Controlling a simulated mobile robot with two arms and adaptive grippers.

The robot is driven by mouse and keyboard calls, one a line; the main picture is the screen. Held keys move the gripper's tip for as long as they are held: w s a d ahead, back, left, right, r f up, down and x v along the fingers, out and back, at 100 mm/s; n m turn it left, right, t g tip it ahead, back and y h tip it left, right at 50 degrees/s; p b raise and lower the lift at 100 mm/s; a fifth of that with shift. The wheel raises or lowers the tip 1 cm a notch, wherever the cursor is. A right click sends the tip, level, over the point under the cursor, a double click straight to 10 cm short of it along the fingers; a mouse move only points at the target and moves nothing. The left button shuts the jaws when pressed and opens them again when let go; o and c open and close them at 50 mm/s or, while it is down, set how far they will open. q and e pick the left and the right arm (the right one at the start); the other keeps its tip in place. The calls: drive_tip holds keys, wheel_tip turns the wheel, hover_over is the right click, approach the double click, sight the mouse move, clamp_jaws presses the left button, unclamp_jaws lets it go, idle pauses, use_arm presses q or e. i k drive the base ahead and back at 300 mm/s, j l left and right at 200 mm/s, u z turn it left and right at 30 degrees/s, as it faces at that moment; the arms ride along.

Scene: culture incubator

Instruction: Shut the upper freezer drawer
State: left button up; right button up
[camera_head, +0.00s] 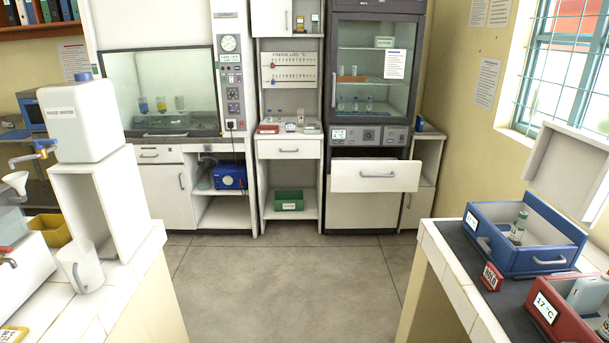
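Across the room at the back stands a tall grey cabinet (373,70) with a glass door. Below its control panel, a white upper drawer (350,177) with a grey handle sticks out toward me, so it is open. Its front looks larger than the white lower front (366,212) beneath it, which sits flush. The inside of the upper drawer is hardly visible from here. I take this to be the upper freezer drawer. Neither of my grippers shows in this view.
Open tiled floor (285,275) leads to the cabinet. A white-tiled counter (105,305) flanks it on the left. On the right, another counter (455,285) carries a blue box (545,258) and a red box (556,320). A narrow white drawer unit (290,150) stands left of the cabinet.

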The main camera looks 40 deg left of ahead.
sight(348, 174)
drive_tip(key=u, duration=0.9)
drive_tip(key=i+j+z, duration=0.1)
drive_tip(key=i+j, duration=0.2)
drive_tip(key=i, duration=0.35)
drive_tip(key=i+j+z, duration=0.15)
drive_tip(key=i+j, duration=0.25)
drive_tip(key=i, duration=0.25)
drive_tip(key=i+j+z, duration=0.1)
drive_tip(key=i+j, duration=0.3)
drive_tip(key=i, duration=0.25)
drive_tip(key=i+j+z, duration=0.15)
drive_tip(key=i+j, duration=0.35)
drive_tip(key=i, duration=0.1)
